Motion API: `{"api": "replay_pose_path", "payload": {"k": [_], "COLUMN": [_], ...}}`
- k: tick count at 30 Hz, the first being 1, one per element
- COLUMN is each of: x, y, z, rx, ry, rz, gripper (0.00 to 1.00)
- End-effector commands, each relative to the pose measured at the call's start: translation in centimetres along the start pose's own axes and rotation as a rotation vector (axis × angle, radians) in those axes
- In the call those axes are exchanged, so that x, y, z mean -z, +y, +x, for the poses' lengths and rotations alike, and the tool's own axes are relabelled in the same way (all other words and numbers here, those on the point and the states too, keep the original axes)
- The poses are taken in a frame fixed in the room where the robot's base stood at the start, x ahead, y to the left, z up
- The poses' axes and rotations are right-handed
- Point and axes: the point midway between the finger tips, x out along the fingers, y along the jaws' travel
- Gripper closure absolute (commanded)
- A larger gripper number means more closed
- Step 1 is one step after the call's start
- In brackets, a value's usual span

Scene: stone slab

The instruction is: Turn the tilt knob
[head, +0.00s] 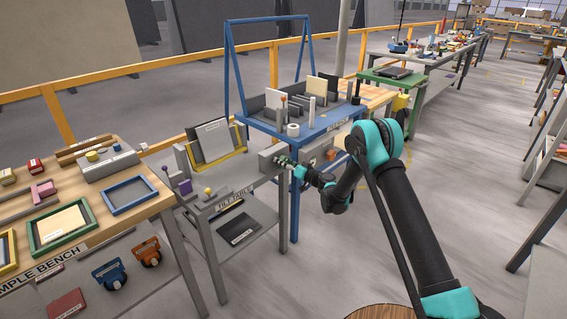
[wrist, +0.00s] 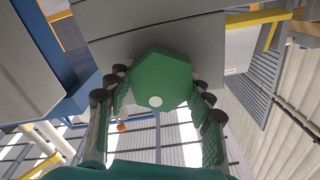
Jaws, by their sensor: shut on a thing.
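The tilt knob (wrist: 163,72) is a green, roughly hexagonal knob with a white dot on its lower face, seen large in the middle of the wrist view. My gripper (wrist: 160,92) has one finger on each side of it and is shut on it. In the head view my gripper (head: 285,161) reaches the far right side of the grey tilt table (head: 238,187), at a grey block. The knob itself is mostly hidden there by my gripper. The table carries a label on its front edge.
A tilted panel in a yellow frame (head: 240,138) stands behind the tilt table top. A blue-framed rack bench (head: 328,122) is close behind my gripper. A wooden sample bench (head: 110,200) stands at left. Open floor lies at right.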

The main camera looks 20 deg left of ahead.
Motion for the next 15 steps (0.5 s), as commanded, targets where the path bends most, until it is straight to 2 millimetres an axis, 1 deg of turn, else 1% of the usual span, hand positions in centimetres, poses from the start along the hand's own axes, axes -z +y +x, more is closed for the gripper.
{"api": "replay_pose_path", "payload": {"k": [9,15], "x": [-0.08,-0.1], "y": [0.14,0.21], "z": [-0.01,-0.01], "rx": [0.001,0.001], "ry": [-0.001,-0.001], "rz": [0.322,0.442], "gripper": [0.77,0.79]}}
